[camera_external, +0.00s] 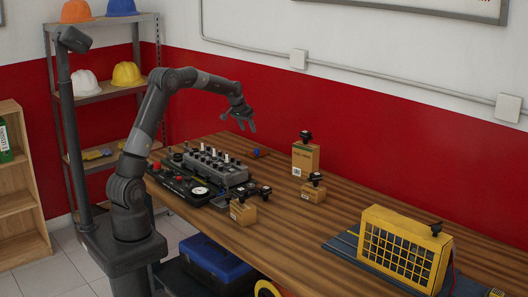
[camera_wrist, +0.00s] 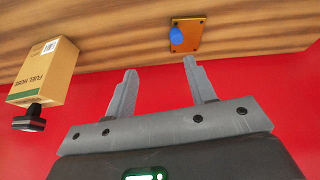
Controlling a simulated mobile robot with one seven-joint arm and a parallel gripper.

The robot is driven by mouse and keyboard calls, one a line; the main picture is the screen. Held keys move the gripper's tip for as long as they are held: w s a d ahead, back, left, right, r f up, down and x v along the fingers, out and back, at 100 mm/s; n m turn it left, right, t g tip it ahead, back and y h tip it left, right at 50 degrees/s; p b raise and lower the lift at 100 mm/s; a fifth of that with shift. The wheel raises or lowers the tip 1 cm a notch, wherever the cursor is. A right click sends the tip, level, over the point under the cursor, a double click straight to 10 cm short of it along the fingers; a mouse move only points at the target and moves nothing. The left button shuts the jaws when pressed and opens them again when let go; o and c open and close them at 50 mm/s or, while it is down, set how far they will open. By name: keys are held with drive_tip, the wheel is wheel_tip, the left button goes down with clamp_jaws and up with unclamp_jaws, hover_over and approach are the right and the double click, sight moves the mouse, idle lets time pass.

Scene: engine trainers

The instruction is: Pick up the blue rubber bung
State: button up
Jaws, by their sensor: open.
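The blue rubber bung (camera_wrist: 177,37) shows in the wrist view as a small round blue piece at the top, just right of middle. It is on or against a small orange-brown plate (camera_wrist: 191,45) on the wooden bench. In the external view the bung (camera_external: 257,152) is a tiny blue spot near the bench's back edge, behind the grey engine. My gripper (camera_wrist: 159,66) is open and empty, with its two grey fingers spread. In the external view my gripper (camera_external: 246,126) hangs above the bench's far part, apart from the bung.
A "FUEL HOSE" carton (camera_wrist: 48,68) with a black knob stands near the bung; it also shows in the external view (camera_external: 305,160). Smaller cartons (camera_external: 313,195), the grey engine (camera_external: 215,168) and a yellow grid panel (camera_external: 405,245) occupy the wooden bench (camera_external: 290,240). A red wall rises behind.

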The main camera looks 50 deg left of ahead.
approach(257, 150)
drive_tip(key=x, duration=0.4)
drive_tip(key=shift+w+a+f, duration=0.2)
drive_tip(key=shift+a+f, duration=0.15)
drive_tip(key=shift+a, duration=0.05)
drive_tip(key=shift+x, duration=2.8)
drive_tip(key=shift+w+a, duration=0.1)
drive_tip(key=shift+w, duration=0.1)
drive_tip(key=shift+r, duration=0.1)
clamp_jaws()
